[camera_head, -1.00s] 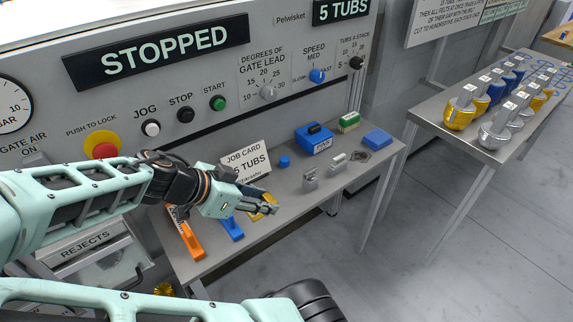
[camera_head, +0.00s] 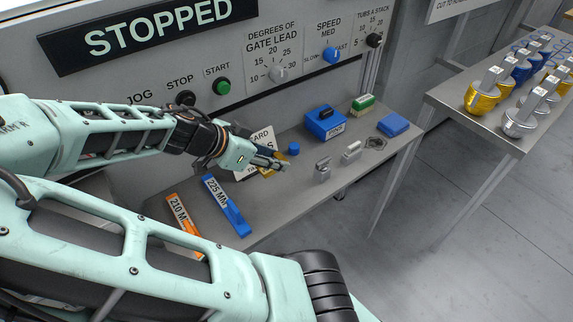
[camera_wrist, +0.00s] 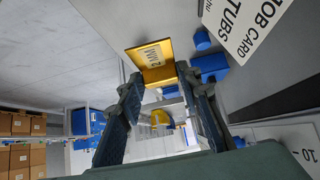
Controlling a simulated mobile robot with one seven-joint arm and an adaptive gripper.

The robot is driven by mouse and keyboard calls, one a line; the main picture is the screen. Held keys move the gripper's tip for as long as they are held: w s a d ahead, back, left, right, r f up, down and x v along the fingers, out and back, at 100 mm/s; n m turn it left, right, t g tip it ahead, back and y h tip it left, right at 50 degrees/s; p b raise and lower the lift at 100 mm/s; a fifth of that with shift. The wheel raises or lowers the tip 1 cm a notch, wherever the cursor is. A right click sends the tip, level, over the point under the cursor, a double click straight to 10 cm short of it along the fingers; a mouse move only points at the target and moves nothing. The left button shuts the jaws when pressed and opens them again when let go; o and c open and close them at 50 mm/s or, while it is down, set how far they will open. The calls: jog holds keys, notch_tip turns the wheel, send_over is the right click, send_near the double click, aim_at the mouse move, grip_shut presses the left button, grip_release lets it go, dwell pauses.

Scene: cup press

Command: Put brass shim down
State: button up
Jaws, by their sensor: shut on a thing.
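My gripper (camera_head: 277,161) is over the back part of the grey bench (camera_head: 300,195), in front of the job card (camera_head: 262,140), which it partly hides. In the wrist view the fingertips (camera_wrist: 163,78) are closed on the brass shim (camera_wrist: 150,54), a flat gold plate marked 2 MM. In the head view only a gold part of the shim (camera_head: 267,173) shows by the fingers. I cannot tell whether the shim touches the bench.
A small blue cylinder (camera_head: 293,148) stands close right of my gripper. Beyond are a blue PINS box (camera_head: 325,124), metal blocks (camera_head: 322,170), a green block (camera_head: 363,104) and a blue pad (camera_head: 393,125). Blue (camera_head: 228,207) and orange (camera_head: 183,226) gauges lie left. Bare bench lies in front.

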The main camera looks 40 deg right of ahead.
jog(key=w+d+f, duration=0.1)
jog(key=d+f, duration=0.1)
jog(key=w+d+f+b, duration=0.1)
jog(key=d+f, duration=0.1)
jog(key=w+d+f+b, duration=0.1)
jog(key=d+f, duration=0.1)
jog(key=shift+w+d+f, duration=0.1)
jog(key=shift+w+d, duration=0.05)
jog(key=shift+d, duration=0.25)
jog(key=shift+w+d+f+b, duration=0.2)
jog(key=shift+d+f, duration=0.1)
jog(key=shift+f, duration=0.1)
jog(key=shift+w+d+f+b, duration=0.15)
jog(key=shift+d+f, duration=0.1)
jog(key=shift+f, duration=0.15)
jog(key=shift+s+a+f, duration=0.1)
jog(key=shift+f, duration=1.25)
jog(key=shift+f+b, duration=0.15)
jog(key=shift+b, duration=0.15)
jog(key=o, duration=1.1)
jog(key=shift+r, duration=0.25)
jog(key=p+v, duration=0.2)
jog(key=v, duration=1)
